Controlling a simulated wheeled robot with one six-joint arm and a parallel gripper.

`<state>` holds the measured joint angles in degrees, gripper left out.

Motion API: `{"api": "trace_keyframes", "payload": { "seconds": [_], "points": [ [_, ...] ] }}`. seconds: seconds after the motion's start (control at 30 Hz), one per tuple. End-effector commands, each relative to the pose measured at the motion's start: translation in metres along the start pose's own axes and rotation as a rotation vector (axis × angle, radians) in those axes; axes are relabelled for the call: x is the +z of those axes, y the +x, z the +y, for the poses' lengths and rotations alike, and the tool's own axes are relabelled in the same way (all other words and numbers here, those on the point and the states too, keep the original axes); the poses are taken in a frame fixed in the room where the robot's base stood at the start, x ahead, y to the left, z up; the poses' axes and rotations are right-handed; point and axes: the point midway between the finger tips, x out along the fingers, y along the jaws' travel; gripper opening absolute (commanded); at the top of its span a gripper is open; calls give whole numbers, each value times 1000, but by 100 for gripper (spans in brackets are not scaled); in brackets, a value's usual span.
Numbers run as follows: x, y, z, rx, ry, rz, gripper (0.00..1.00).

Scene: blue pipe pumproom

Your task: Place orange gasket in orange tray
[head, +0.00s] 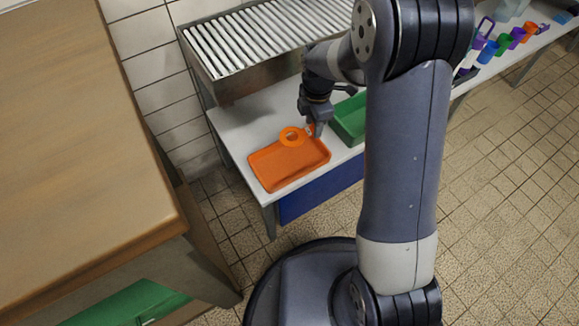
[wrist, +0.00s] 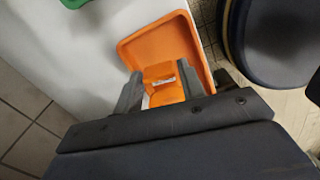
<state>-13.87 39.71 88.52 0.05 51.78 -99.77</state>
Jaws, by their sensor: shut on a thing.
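The orange tray (head: 283,170) lies on the white table near its front left corner. The orange gasket (head: 292,137) has a round ring that shows over the tray's back part. My gripper (head: 317,130) is shut on the gasket, at the tray's back right corner. In the wrist view, my gripper (wrist: 160,88) has a finger on each side of the gasket (wrist: 163,73), which bears a small pale label. The tray (wrist: 152,42) shows behind it. I cannot tell whether the gasket touches the tray.
A green tray (head: 350,121) stands right of the orange tray, partly behind my arm. A roller conveyor (head: 262,36) runs along the back. The white table (head: 237,118) is bare left of the orange tray. Several coloured items (head: 503,42) stand far right. A wooden worktop (head: 80,130) is at left.

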Motion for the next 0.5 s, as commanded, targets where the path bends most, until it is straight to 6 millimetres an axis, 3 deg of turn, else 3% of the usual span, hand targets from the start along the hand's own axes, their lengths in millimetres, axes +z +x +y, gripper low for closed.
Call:
{"api": "trace_keyframes", "payload": {
  "seconds": [0.03, 0.3, 0.5],
  "points": [
    [-3, 9, 2, 3, -48, -1, 16],
    [-10, 13, 3, -2, -182, 1, 16],
    [-10, 45, 3, -4, -185, 1, 16]
  ]
}}
